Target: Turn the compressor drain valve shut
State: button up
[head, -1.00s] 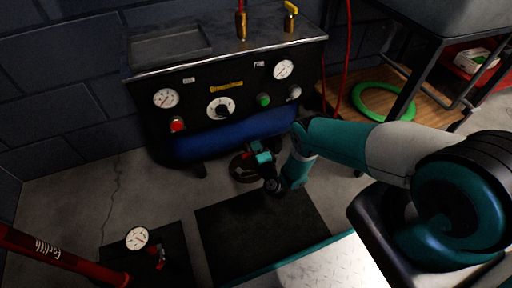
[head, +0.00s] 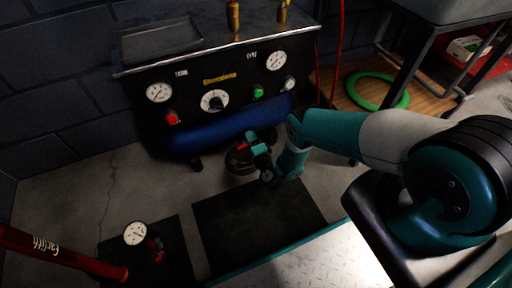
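The compressor (head: 150,117) stands against the wall, with a black gauge panel above a blue tank (head: 218,134). My gripper (head: 248,152) is low in front of the tank's underside, at the end of my teal and white arm. Its fingers are small and dark here, so whether they are open or shut cannot be told. A small red part (head: 242,147) shows right beside the gripper; it may be the drain valve's handle, but I cannot tell whether they touch. A round dark pan (head: 238,164) sits on the floor just below.
The panel carries two gauges, a dial (head: 214,100), a red knob (head: 171,118) and a green knob (head: 258,92). A dark mat (head: 258,222) lies on the floor in front. A red post (head: 60,253) and a loose gauge (head: 135,233) are at lower left. A bench stands right.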

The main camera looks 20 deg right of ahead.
jog(key=shift+s+r+p, duration=0.2)
jog(key=shift+s+p, duration=0.1)
jog(key=shift+p, duration=0.15)
jog(key=s+p, duration=1.1)
jog(key=s, duration=0.5)
jog(key=shift+s+p, duration=0.35)
jog(key=shift+p, duration=0.05)
